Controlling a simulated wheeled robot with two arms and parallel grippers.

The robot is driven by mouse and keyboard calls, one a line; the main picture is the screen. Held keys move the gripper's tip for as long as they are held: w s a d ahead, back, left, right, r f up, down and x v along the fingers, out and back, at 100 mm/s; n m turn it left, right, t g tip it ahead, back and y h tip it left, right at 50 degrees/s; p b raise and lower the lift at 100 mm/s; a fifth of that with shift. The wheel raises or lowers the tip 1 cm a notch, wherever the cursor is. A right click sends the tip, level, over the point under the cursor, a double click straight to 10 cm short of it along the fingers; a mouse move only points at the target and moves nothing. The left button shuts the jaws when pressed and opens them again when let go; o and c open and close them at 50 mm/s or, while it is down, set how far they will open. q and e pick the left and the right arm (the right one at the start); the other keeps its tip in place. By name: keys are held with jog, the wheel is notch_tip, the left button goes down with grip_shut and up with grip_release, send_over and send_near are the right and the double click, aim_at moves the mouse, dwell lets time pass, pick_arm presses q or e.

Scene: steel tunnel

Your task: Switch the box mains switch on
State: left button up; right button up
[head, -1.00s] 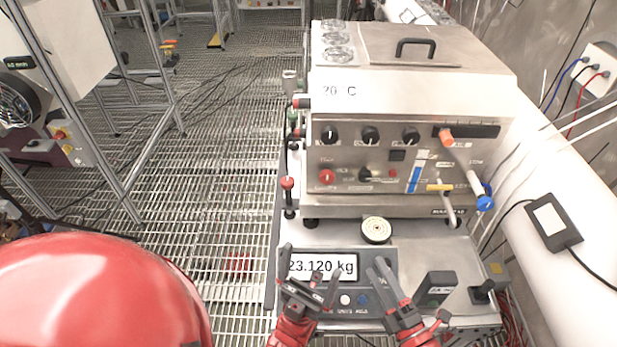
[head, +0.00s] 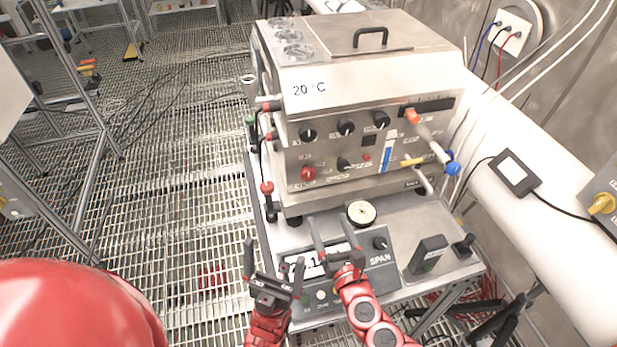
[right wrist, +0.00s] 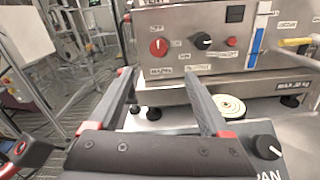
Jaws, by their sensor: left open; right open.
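The steel box (head: 370,150) stands on a bench with its control panel facing me. A red rotary knob (head: 308,173) is at the panel's lower left; it also shows in the right wrist view (right wrist: 158,47), with OFF lettering beside it and a label below. I take it for the mains switch, but cannot read the label surely. My right gripper (head: 332,228) is open and empty, in front of and below the knob, apart from it. In the right wrist view its fingers (right wrist: 160,80) point at the panel below the knob. My left gripper (head: 274,268) is open and empty, lower left.
A scale display with a SPAN knob (head: 380,243) lies below the grippers. A round disc (head: 361,213) sits in front of the box. Valves with red handles (head: 267,187) line its left side. A grey box with a yellow switch (head: 601,204) is at the right edge.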

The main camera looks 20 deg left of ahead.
aim_at(309, 177)
jog(key=p+x, duration=0.1)
jog(key=x, duration=1.3)
jog(key=shift+a+f, duration=0.1)
jog(key=shift+a, duration=0.05)
jog(key=shift+w+a, duration=0.45)
jog(key=shift+w, duration=0.1)
grip_shut()
